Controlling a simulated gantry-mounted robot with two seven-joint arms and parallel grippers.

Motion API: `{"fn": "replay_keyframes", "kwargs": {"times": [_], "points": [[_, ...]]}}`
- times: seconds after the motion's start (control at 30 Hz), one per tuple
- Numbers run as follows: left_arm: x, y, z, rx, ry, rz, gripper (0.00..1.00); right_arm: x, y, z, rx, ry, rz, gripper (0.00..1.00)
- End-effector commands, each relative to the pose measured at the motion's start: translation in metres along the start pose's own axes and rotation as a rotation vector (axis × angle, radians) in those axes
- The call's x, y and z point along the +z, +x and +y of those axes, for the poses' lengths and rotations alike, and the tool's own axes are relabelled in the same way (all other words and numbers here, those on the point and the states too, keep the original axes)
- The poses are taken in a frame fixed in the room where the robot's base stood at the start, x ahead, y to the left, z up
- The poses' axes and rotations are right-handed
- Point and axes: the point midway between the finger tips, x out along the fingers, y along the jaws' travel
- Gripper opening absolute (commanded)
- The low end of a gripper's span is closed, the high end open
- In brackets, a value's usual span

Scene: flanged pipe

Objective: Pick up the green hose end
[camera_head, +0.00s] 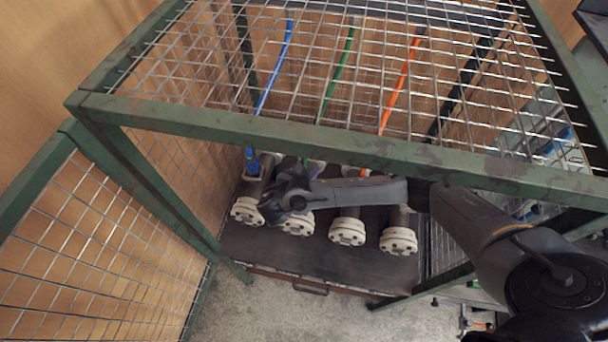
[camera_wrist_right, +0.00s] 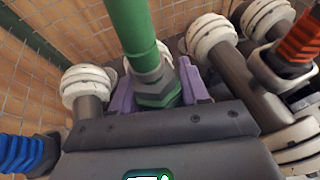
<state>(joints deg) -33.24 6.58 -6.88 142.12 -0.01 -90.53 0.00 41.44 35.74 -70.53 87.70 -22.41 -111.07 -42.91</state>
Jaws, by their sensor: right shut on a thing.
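The green hose (camera_head: 341,68) hangs down through the top mesh of the cage in the head view. In the right wrist view its green hose end (camera_wrist_right: 158,90), with a grey collar and green hex part, sits between the purple fingers of my right gripper (camera_wrist_right: 160,92). The fingers are shut on it from both sides. In the head view my right gripper (camera_head: 284,196) is inside the cage above the flanged pipes, and the arm hides much of the hose end. My left gripper is not in view.
A blue hose (camera_head: 275,65) stands to the left and an orange hose (camera_head: 401,83) to the right. Several pipes with white flanges (camera_head: 347,231) lie on the dark cage floor. A green frame beam (camera_head: 240,124) crosses above my right arm. Side mesh (camera_head: 75,245) stands left.

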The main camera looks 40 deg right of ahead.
Motion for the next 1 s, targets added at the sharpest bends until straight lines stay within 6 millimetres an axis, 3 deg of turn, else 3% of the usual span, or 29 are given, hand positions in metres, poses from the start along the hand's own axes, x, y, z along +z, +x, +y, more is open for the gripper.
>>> {"fn": "replay_keyframes", "kwargs": {"times": [0.03, 0.13, 0.47, 0.77, 0.9, 1.0], "points": [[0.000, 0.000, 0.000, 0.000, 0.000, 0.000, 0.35, 0.000, 0.000, 0.000, 0.000, 0.000, 0.000, 0.18], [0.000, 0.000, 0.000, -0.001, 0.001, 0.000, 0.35, 0.000, 0.000, 0.000, 0.000, 0.000, 0.000, 0.02], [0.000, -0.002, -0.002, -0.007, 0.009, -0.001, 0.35, 0.005, -0.002, 0.000, 0.000, 0.001, 0.000, 0.02], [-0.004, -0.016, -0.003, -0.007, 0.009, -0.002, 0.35, 0.048, -0.020, 0.000, 0.001, 0.002, 0.001, 0.02], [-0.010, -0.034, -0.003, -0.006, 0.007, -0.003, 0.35, 0.075, -0.031, 0.000, 0.000, 0.001, -0.001, 0.02], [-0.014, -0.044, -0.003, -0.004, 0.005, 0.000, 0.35, 0.084, -0.035, 0.000, -0.001, 0.000, -0.001, 0.02]]}}
